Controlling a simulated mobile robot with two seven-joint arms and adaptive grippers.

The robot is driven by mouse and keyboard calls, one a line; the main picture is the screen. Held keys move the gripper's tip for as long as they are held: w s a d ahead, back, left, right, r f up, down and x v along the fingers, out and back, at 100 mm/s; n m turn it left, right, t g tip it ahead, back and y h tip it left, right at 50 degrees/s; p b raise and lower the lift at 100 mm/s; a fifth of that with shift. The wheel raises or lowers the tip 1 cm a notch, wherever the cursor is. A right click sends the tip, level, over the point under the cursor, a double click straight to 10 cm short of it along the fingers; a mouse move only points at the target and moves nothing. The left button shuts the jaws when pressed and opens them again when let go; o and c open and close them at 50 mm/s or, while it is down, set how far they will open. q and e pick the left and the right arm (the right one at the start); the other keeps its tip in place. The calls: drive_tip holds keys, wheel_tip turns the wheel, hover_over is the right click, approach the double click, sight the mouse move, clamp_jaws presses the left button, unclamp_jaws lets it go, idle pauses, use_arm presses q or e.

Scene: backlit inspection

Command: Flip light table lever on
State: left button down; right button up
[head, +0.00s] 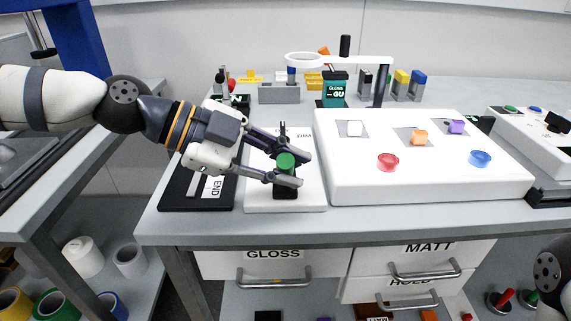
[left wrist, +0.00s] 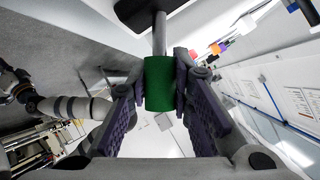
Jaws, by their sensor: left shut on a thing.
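The lever has a green cylindrical knob (head: 286,161) and a black base (head: 285,192) on a white plate (head: 256,200) at the bench's front. My left gripper (head: 290,166) has a finger on either side of the knob and is shut on it. In the left wrist view the knob (left wrist: 159,84) sits between the pads, with its metal shaft (left wrist: 160,34) running to the dark base (left wrist: 150,8). The lever's exact tilt is hard to tell. The white light table box (head: 430,185) stands right of the plate. My right gripper is out of view.
White, orange (head: 420,137) and purple blocks and red (head: 388,162) and blue round pieces sit on the white box. A black plate (head: 185,190) lies left of the lever. A magnifier stand (head: 379,85) and a teal container (head: 334,88) stand behind.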

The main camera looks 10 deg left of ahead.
use_arm(q)
drive_tip(key=shift+f, duration=0.1)
drive_tip(key=c, duration=1.4)
unclamp_jaws()
drive_tip(key=v, duration=1.2)
